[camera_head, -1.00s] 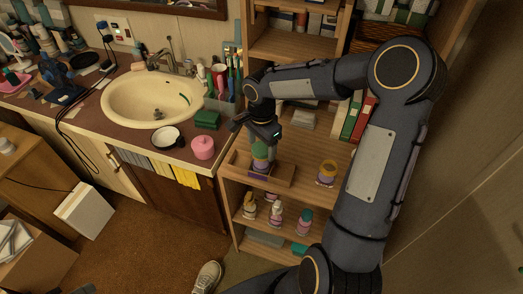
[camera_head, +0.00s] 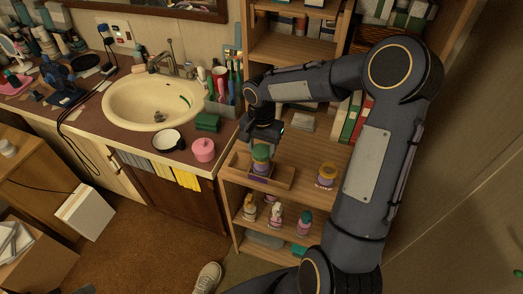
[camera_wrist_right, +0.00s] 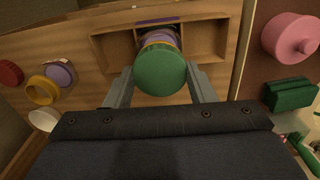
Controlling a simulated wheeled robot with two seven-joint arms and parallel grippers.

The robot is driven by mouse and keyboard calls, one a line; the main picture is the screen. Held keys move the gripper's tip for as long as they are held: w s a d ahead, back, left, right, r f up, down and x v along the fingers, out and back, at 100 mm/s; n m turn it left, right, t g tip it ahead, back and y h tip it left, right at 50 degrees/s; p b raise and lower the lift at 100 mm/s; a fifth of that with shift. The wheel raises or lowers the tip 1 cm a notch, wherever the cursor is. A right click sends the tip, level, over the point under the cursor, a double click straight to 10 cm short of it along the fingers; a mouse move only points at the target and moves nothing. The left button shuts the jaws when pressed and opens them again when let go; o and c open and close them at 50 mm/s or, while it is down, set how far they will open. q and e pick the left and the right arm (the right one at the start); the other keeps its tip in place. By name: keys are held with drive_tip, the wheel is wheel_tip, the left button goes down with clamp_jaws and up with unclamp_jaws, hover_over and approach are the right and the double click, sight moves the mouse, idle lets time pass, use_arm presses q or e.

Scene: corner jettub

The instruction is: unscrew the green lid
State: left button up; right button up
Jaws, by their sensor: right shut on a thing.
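The green lid (camera_head: 261,152) is on a jar with a purple band (camera_head: 260,169). The jar stands upright in a shallow wooden tray (camera_head: 286,180) with compartments, on the shelf. In the right wrist view, the round green lid (camera_wrist_right: 160,71) lies between the two grey fingers of my right gripper (camera_wrist_right: 161,84), one at each side. My right gripper (camera_head: 263,145) comes from above and is shut on the lid. The lid hides most of the jar in the wrist view. My left gripper is not in view.
Bottles (camera_head: 275,214) fill the shelf below. A pink lidded pot (camera_head: 203,150) and a green box (camera_head: 207,122) sit on the counter to the left, by the sink (camera_head: 152,101). Binders (camera_head: 352,118) stand behind.

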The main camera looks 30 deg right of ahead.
drive_tip(key=shift+n, duration=0.3)
drive_tip(key=n+p, duration=0.1)
drive_tip(key=n, duration=0.3)
drive_tip(key=shift+r, duration=0.2)
drive_tip(key=shift+f+n, duration=0.1)
drive_tip(key=shift+n, duration=0.9)
drive_tip(key=n+p, duration=0.1)
drive_tip(key=n, duration=0.1)
drive_tip(key=shift+r+n, duration=0.2)
drive_tip(key=shift+n, duration=0.2)
drive_tip(key=n+p, duration=0.1)
drive_tip(key=n, duration=0.2)
drive_tip(key=shift+f, duration=0.1)
